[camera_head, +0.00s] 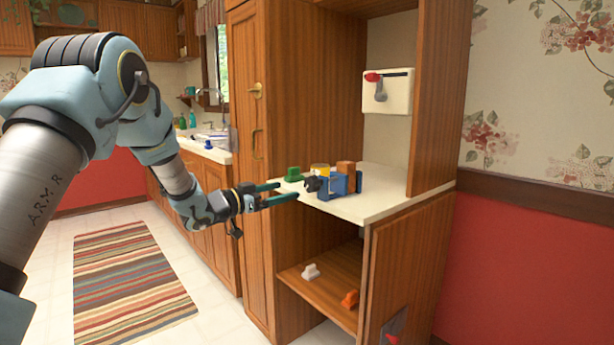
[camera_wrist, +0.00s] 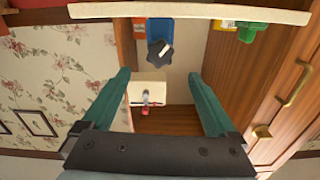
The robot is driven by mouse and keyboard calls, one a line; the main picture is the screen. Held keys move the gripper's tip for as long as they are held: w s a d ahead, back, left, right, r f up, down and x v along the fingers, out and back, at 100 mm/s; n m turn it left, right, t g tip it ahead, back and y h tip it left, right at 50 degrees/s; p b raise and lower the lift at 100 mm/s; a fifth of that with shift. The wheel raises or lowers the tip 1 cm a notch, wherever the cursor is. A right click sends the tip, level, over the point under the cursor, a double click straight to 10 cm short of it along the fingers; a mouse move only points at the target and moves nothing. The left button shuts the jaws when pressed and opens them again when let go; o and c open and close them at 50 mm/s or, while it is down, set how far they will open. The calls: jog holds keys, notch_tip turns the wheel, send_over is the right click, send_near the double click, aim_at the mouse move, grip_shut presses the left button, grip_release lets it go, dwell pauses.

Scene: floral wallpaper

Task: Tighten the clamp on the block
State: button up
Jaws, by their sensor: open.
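The blue clamp (camera_head: 338,187) lies on the cream counter (camera_head: 375,203), with its dark star-shaped knob (camera_head: 312,184) facing my gripper. The brown block (camera_head: 346,168) stands at the clamp; how firmly it is held cannot be told. My gripper (camera_head: 287,191) is open and empty, with its green fingers pointing at the knob from the left and apart from it. In the wrist view, which looks upside down, the knob (camera_wrist: 160,52) and blue clamp (camera_wrist: 160,30) show beyond and between my open fingers (camera_wrist: 160,78). Part of the block (camera_wrist: 139,27) shows beside the clamp.
A green object (camera_head: 293,174) and a yellow one (camera_head: 320,170) stand near the clamp. A white box with a red-ended lever (camera_head: 387,92) is on the wall above. Wooden cabinet sides flank the counter. A lower shelf (camera_head: 318,284) holds white and orange objects.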

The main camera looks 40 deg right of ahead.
aim_at(308, 185)
jog(key=d, duration=0.3)
jog(key=d+p, duration=0.1)
jog(key=d, duration=0.6)
jog(key=shift+s+d+f, duration=0.1)
jog(key=shift+s+d, duration=0.2)
jog(key=shift+c, duration=0.2)
jog(key=c, duration=1.3)
jog(key=shift+f+m+b, duration=0.3)
jog(key=shift+m+b, duration=0.4)
jog(key=shift+b, duration=0.3)
jog(key=shift+m+b, duration=1)
jog(key=shift+b, duration=0.05)
jog(key=shift+r+m+b, duration=0.25)
jog(key=shift+m+b, duration=0.05)
jog(key=shift+m, duration=0.3)
jog(key=o, duration=1.3)
